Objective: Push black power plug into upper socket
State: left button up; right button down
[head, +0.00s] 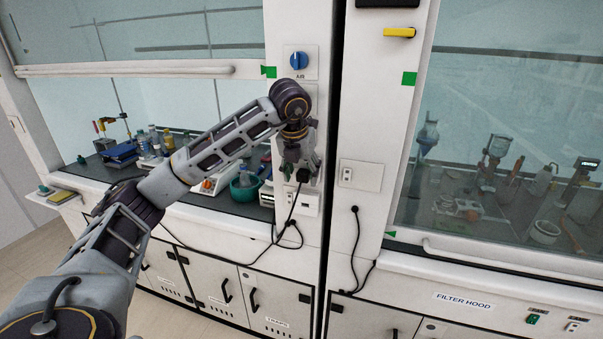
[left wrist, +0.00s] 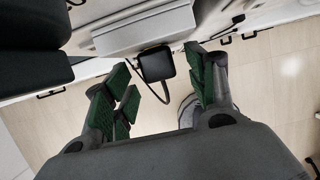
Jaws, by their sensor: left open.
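The black power plug (head: 303,175) is at the wall on the pillar between the two hoods, mostly hidden by my left gripper (head: 300,165) in the head view. In the left wrist view the plug (left wrist: 155,63) lies between the green finger pads of the left gripper (left wrist: 157,76), against a pale grey box-like plate (left wrist: 140,30). The pads are open, with gaps on both sides of it. Its cord (left wrist: 166,90) hangs from it. How deep it sits, and the upper socket itself, are hidden. My right gripper is out of view.
A lower outlet (head: 303,203) is on the left pillar, with a black cord (head: 291,228) hanging near it. Another outlet plate (head: 360,173) is on the right pillar. A blue knob (head: 299,61) sits above my wrist. A green bowl (head: 244,188) stands left of the gripper.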

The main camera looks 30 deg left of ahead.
pick_arm(q)
jog(key=a+v, duration=0.1)
jog(key=v, duration=1)
jog(key=shift+d+r, duration=0.4)
jog(key=shift+d, duration=0.1)
jog(key=shift+s, duration=0.1)
dwell(1.0)
